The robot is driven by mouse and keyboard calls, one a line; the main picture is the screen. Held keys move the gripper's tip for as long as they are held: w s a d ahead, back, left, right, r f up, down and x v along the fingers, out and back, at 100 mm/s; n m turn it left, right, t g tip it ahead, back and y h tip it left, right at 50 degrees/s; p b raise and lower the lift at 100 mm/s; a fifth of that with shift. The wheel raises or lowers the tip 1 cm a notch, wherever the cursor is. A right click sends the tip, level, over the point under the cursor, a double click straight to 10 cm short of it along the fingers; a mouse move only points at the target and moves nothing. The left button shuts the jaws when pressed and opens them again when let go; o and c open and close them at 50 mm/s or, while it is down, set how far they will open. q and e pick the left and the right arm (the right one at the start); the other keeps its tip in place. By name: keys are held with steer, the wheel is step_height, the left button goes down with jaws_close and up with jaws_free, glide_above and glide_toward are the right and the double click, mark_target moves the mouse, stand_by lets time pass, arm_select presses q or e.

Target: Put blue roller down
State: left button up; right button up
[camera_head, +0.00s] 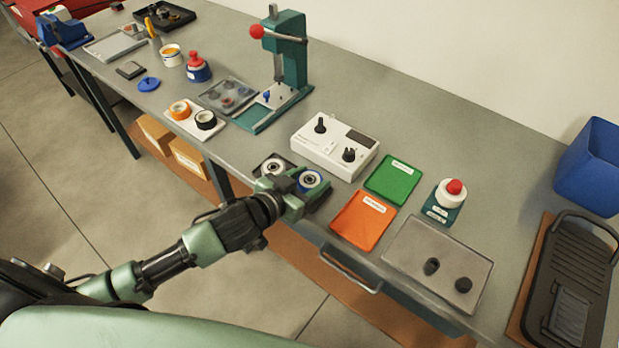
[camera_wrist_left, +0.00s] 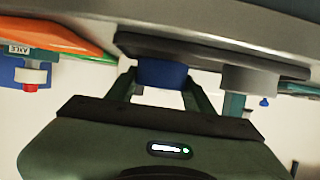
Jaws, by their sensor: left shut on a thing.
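The blue roller (camera_head: 311,179) has a pale ring and dark centre on top. It is at the right end of a small dark tray (camera_head: 262,160) near the table's front edge. My left gripper (camera_head: 306,187) reaches in from the front left and is shut on the blue roller. In the upside-down left wrist view, the blue roller (camera_wrist_left: 163,74) sits between the two fingers, against or very close to the dark tray (camera_wrist_left: 205,51). A grey roller (camera_head: 273,167) stands beside it on the tray, outside the fingers. My right gripper is not in view.
A white control box (camera_head: 335,145) stands just behind the tray. Green (camera_head: 392,179) and orange (camera_head: 362,220) mats lie to the right, with a red-button device (camera_head: 447,200) beyond. A green press (camera_head: 290,60) stands at the back left. Bare tabletop lies left of the tray.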

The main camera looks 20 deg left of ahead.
arm_select(q)
steer(key=shift+f, duration=0.45)
steer(key=o, duration=1.4)
steer(key=shift+o, duration=0.2)
steer(key=shift+r, duration=0.65)
steer(key=b+v, duration=0.1)
steer(key=v, duration=1.1)
